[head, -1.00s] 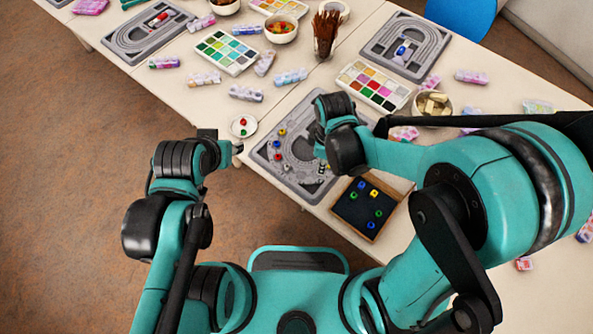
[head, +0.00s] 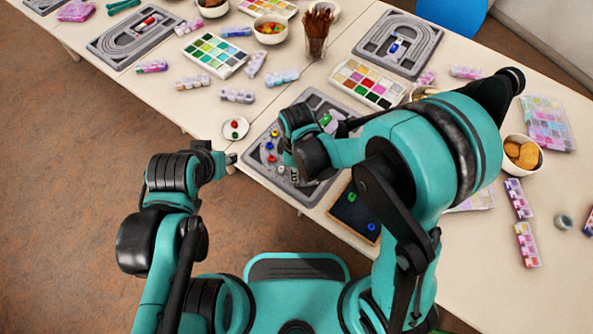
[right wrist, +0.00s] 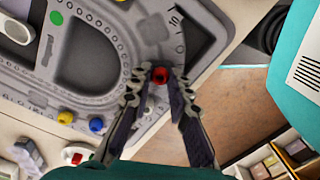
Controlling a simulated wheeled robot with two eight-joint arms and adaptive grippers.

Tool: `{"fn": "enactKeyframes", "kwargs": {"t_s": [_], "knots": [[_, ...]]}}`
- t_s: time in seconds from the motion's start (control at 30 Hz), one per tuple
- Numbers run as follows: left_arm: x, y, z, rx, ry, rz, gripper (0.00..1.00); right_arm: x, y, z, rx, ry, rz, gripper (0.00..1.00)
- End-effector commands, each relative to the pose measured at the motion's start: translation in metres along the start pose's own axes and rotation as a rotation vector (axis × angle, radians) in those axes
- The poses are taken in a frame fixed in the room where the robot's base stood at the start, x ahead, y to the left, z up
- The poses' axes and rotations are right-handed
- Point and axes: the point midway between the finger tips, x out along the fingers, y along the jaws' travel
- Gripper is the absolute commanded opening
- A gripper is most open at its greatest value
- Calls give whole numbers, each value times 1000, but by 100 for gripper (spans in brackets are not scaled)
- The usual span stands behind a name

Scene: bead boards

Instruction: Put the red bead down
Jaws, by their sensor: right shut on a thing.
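My right gripper (right wrist: 160,72) is shut on a red bead (right wrist: 159,76), held between its fingertips over a corner of the grey bead board (right wrist: 100,55). Whether the bead touches the board I cannot tell. In the head view, the right gripper (head: 287,170) is over the right part of the board (head: 262,140), and its held bead is hard to make out.
A white dish (head: 235,135) with a red bead stands left of the board. A dark tray (head: 352,208) with green and blue beads lies right of it, partly behind my right arm. Palettes, bowls and bead tubes fill the back of the table.

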Motion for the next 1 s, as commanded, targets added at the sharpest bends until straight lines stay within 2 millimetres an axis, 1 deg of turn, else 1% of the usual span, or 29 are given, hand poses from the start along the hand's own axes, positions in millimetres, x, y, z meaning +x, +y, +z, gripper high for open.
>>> {"fn": "enactKeyframes", "kwargs": {"t_s": [0.17,0.2,0.23,0.27,0.53,0.63,0.67,0.77,1.0], "knots": [[5,0,4,0,0,0,39,7,0,0,0,0,0,7],[4,0,3,0,0,0,39,5,0,0,0,0,0,29],[4,0,3,0,0,0,39,5,0,0,0,0,0,37],[4,0,3,0,0,0,39,5,0,0,0,0,0,39],[4,0,2,0,0,0,39,4,0,0,0,0,0,39],[0,0,0,0,0,0,39,0,0,0,0,0,0,39],[-2,0,-2,0,0,0,39,-3,0,0,0,0,0,39],[-9,0,-6,0,0,0,39,-20,0,0,0,0,0,39],[-28,0,-20,0,0,0,39,-76,0,0,0,0,0,39]]}}
